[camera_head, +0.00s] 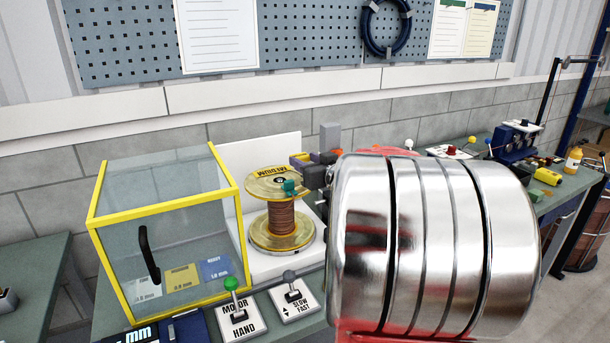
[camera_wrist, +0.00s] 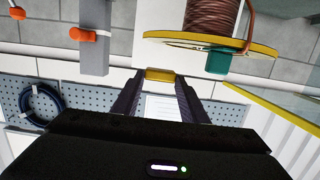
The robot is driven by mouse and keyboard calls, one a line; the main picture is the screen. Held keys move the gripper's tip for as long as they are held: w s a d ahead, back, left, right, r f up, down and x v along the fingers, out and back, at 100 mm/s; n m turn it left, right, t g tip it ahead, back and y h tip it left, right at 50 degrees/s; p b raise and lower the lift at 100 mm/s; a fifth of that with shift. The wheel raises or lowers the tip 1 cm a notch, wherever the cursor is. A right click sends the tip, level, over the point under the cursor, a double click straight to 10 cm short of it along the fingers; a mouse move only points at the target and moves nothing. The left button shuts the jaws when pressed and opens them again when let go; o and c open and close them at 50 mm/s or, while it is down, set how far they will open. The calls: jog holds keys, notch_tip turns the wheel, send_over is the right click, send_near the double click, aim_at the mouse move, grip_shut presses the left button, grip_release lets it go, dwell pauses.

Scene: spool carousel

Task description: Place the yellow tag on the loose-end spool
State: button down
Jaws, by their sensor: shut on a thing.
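A spool (camera_head: 282,218) of copper wire with gold flanges stands upright beside the glass box, its top flange marked MEDIUM. It also shows in the wrist view (camera_wrist: 212,18), where a copper strand stands out from the coil past the flange. A teal piece (camera_wrist: 222,61) sits at that flange's edge. My gripper (camera_wrist: 160,84) is shut on the small yellow tag (camera_wrist: 160,74), held between the fingertips. The tag is apart from the spool in the wrist view. In the head view my gripper (camera_head: 308,162) is just behind and right of the top flange; my arm hides much of it.
A glass box with a yellow frame (camera_head: 165,205) and black handle stands left of the spool. Levers on MOTOR/HAND (camera_head: 240,318) and SLOW/FAST (camera_head: 295,303) plates are in front. A grey post with an orange knob (camera_wrist: 82,35) is near my fingers in the wrist view.

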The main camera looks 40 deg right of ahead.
jog(key=shift+f, duration=0.2)
jog(key=shift+f, duration=1.9)
jog(key=c, duration=1.4)
grip_release()
jog(key=shift+f, duration=0.1)
jog(key=shift+o, duration=0.2)
jog(key=v, duration=1.2)
